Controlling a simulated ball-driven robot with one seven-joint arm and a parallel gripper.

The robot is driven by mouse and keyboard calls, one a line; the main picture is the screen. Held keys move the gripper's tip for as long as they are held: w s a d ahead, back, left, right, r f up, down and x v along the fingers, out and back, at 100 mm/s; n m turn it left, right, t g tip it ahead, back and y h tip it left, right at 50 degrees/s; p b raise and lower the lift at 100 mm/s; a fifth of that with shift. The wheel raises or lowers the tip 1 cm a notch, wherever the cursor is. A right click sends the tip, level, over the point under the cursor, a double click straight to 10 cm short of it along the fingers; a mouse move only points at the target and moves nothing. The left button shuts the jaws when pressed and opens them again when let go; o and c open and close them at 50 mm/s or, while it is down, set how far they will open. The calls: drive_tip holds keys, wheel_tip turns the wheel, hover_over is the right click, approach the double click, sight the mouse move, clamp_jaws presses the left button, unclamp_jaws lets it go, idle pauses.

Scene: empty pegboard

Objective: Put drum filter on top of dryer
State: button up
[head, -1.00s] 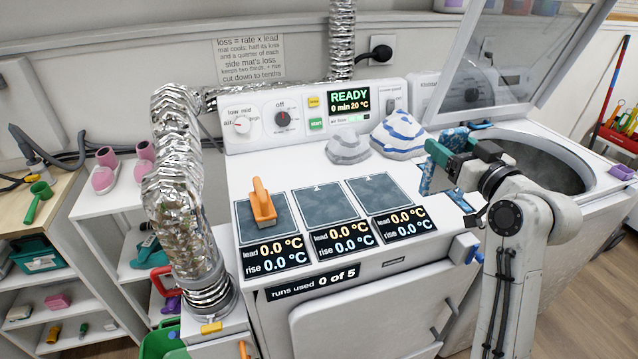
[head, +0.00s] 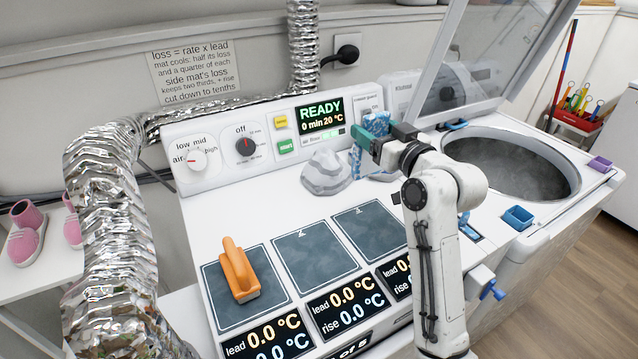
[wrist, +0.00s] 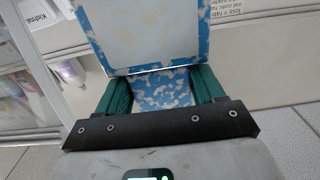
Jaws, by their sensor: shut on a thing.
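My gripper (head: 374,141) has dark green fingers and is shut on a blue-and-white speckled frame with a pale panel, which I take to be the drum filter (head: 377,123). In the wrist view the filter (wrist: 150,35) stands up between and beyond the fingers (wrist: 162,90). In the head view the gripper partly hides it. The dryer (head: 275,212) is the white machine with a READY display. The gripper and filter are over its back right part, in front of the control panel. I cannot tell whether the filter touches anything.
A grey lump (head: 325,175) sits just left of the filter, with a mostly hidden pale heap behind my gripper. Dark mats (head: 315,251) lie along the front, one bearing an orange-handled tool (head: 239,270). An open-lidded tub (head: 515,160) stands right. A foil duct (head: 105,220) stands left.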

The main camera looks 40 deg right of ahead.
drive_tip(key=w+a+f+p, duration=0.1)
drive_tip(key=w+a+f, duration=0.2)
drive_tip(key=w+f, duration=0.1)
drive_tip(key=w+a+f+p, duration=0.1)
drive_tip(key=w+a+f, duration=0.1)
drive_tip(key=w+f, duration=0.2)
drive_tip(key=shift+a+f, duration=0.4)
drive_tip(key=shift+f, duration=1.2)
drive_tip(key=shift+f, duration=0.15)
drive_tip(key=o, duration=1.1)
drive_tip(key=shift+o, duration=0.2)
drive_tip(key=b+v, duration=0.1)
drive_tip(key=v, duration=0.6)
drive_tip(key=shift+s, duration=0.25)
